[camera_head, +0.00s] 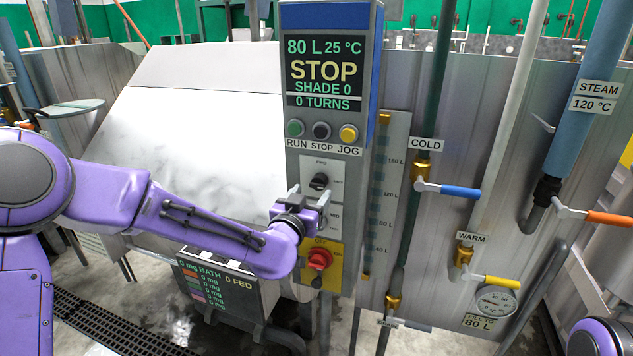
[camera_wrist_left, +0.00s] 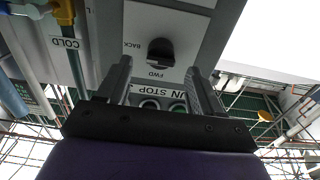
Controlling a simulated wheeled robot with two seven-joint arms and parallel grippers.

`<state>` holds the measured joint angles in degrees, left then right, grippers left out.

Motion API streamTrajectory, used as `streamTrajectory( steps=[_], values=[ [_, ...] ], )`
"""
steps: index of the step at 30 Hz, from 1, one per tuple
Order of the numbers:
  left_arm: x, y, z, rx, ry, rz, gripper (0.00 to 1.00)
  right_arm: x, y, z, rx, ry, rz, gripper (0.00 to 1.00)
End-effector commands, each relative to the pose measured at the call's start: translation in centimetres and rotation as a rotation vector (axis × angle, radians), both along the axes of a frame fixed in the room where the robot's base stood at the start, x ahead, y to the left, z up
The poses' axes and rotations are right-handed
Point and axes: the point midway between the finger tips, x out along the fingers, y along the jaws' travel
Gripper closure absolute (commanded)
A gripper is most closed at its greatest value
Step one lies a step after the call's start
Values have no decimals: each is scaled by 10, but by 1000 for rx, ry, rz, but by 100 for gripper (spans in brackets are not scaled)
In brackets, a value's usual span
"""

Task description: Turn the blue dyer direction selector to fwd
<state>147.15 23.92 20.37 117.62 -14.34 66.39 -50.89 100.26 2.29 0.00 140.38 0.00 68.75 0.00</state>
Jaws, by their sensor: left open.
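The direction selector (camera_head: 319,181) is a black knob on a light plate of the grey control panel, with a FWD label above it. In the left wrist view, the knob (camera_wrist_left: 160,50) appears upside down, with BACK and FWD labels beside it. I cannot tell for sure which label it points at. The panel has a blue side (camera_head: 374,70), and its display reads STOP. My left gripper (camera_head: 308,196) is open and empty in front of the panel, close to the knob. In the wrist view, its fingers (camera_wrist_left: 158,68) are spread, with the knob between and beyond the tips.
Green, black and yellow buttons (camera_head: 321,131) sit above the selector. A red knob (camera_head: 319,258) on a yellow plate is just below my left gripper. Pipes with blue (camera_head: 461,191), yellow (camera_head: 503,282) and orange (camera_head: 609,218) valve handles stand to the right.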

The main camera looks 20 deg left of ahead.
Motion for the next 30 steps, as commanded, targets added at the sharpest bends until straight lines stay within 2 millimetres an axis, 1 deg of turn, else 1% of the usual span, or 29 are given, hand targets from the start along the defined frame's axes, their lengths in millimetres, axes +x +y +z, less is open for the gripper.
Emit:
streamTrajectory(
  steps=[1,3,6,10,16,17,18,20,21,22,30],
  values=[
    [11,0,3,-1,2,2,34,0,0,9,0,0,0,57],
    [24,0,3,-1,2,2,34,0,0,13,0,0,0,57],
    [37,-1,1,-2,2,2,34,0,0,17,0,0,0,57],
    [45,-1,0,-1,2,0,34,0,0,18,0,0,0,57],
    [45,-1,-1,-1,1,0,34,0,0,18,0,0,0,57],
    [45,-1,-1,-1,1,0,37,0,0,18,0,0,0,57],
    [45,-1,-1,-1,1,0,50,0,0,18,0,0,0,57],
    [45,-1,-1,-1,1,0,70,0,0,18,0,0,0,57],
    [45,-1,-1,-1,1,0,83,0,0,18,0,0,0,57],
    [45,-1,-1,-1,1,0,90,0,0,18,0,0,0,57],
    [45,-1,-2,-19,3,1,90,0,0,16,0,0,0,57]
  ],
)
